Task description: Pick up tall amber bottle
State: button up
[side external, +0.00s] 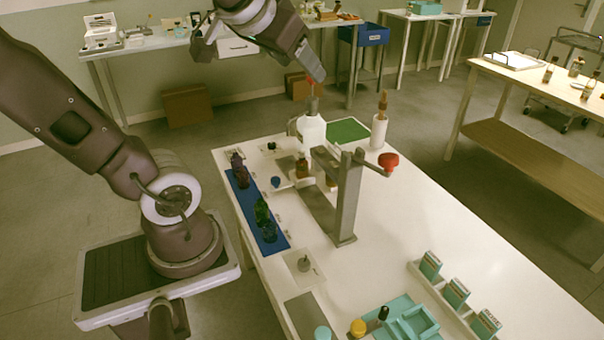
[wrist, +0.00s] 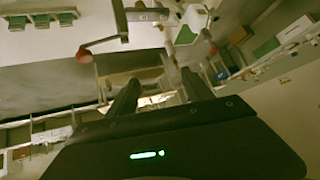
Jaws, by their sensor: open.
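In the side external view my arm's end is high above the back of the table, well clear of the bottle. I cannot make out the amber bottle in the wrist view.
The grey stand (side external: 347,205) rises right of the bottle, with a red knob (side external: 389,160). A blue mat (side external: 279,240) at left holds several dark, green and blue bottles. Teal boxes (side external: 456,294) stand front right. The right middle is clear.

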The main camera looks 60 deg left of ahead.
jog(key=w+a+r+n+t+y, duration=0.1)
jog(key=w+a+r+y, duration=0.15)
jog(key=a, duration=0.45)
jog(key=w+a+r+n+t+y, duration=0.1)
jog(key=w+a, duration=0.3)
jog(key=a, duration=0.3)
jog(key=m+t, duration=0.1)
jog(key=t, duration=0.1)
send_over(298, 167)
jog(key=s+d, duration=0.3)
notch_tip(298, 167, down, 3)
jog(key=f+h, duration=0.1)
jog(key=f, duration=1.2)
jog(key=s+f+h, duration=0.1)
jog(key=f, duration=1.2)
jog(key=a+f+h, duration=0.1)
jog(key=f, duration=1.2)
jog(key=shift+s+m, duration=0.3)
jog(key=shift+t, duration=0.3)
jog(key=x, duration=0.7)
jog(key=shift+f, duration=0.3)
jog(key=shift+w+a+f, duration=0.1)
jog(key=shift+w+a, duration=0.05)
jog(key=shift+w, duration=0.05)
grip_shut()
